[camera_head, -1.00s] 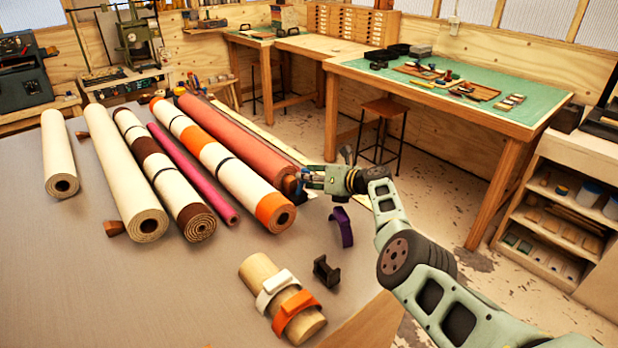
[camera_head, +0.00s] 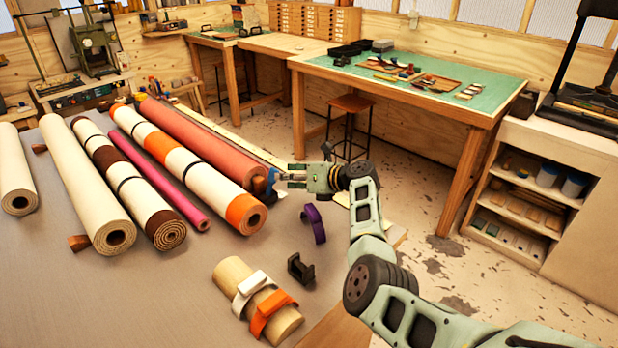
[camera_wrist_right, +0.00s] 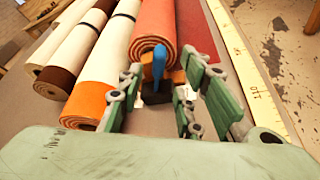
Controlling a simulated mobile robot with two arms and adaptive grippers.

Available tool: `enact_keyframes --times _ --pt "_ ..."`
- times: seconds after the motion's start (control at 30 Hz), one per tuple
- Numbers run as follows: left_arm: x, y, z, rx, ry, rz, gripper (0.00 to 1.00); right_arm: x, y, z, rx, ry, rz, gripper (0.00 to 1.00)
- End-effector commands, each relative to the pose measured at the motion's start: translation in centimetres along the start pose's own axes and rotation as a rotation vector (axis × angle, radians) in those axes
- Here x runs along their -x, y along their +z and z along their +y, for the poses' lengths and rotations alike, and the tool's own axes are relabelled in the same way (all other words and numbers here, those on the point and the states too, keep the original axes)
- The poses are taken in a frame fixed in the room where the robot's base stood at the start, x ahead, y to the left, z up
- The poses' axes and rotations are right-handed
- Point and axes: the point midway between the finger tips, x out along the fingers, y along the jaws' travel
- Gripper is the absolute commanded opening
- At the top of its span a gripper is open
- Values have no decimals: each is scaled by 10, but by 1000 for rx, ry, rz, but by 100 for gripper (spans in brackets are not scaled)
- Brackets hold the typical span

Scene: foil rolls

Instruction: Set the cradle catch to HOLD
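The catch shows as a blue upright lever (camera_wrist_right: 158,62) on a dark base, at the near end of the coral roll (camera_wrist_right: 153,25) in the right wrist view. In the head view the blue lever (camera_head: 271,177) is a small patch at that roll's end. My right gripper (camera_head: 281,181) is at the lever. In the wrist view its two fingers stand apart, one on each side of the lever, with gaps visible. I see no HOLD marking, so the catch's setting cannot be read. My left gripper is not in view.
Several other rolls lie left of the coral one, the closest cream with orange bands (camera_head: 190,160). A purple cuff (camera_head: 316,224), a black clip (camera_head: 300,268) and a wooden cylinder with white and orange cuffs (camera_head: 236,272) are nearer. A yellow measuring strip (camera_wrist_right: 245,75) runs along the right.

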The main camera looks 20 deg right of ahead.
Motion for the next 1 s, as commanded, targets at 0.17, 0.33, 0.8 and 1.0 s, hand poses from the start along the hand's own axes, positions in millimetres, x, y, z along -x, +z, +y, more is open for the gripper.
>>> enact_keyframes --times 0.17,0.33,0.8,1.0 --pt "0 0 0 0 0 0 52 25 -1 0 2 -2 0 33" --pt "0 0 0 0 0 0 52 49 -1 0 1 -2 1 33" --pt "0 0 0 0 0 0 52 75 -1 1 -1 1 1 33" --pt "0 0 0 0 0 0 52 75 -1 0 -1 1 1 33"
